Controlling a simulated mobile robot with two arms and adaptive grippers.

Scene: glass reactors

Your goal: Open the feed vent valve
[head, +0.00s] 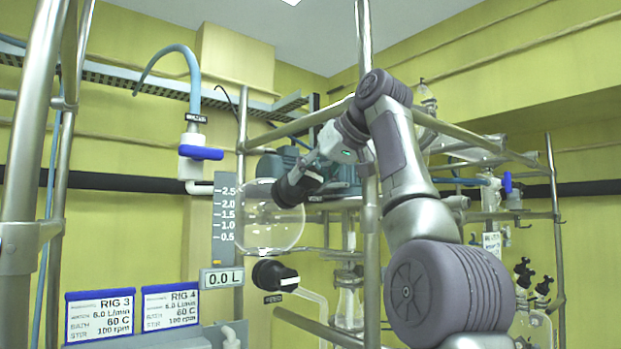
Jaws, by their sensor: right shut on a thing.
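The round glass feed vessel (262,232) hangs in the middle of the view and looks empty. A black vent valve knob (288,192) sits at its upper right, beside a small dark label that seems to read VENT (315,199). My right gripper (300,183) reaches down from the upper right and is shut on this knob. The fingers and knob are both dark and overlap, so the knob's pointer is hidden. My left gripper is not in view.
A level scale (226,222) and a 0.0 L display (222,278) stand left of the vessel. A blue-handled water valve (200,153) is further left. Steel frame posts (368,240) rise close around my right arm. Rig cards (100,315) are at lower left.

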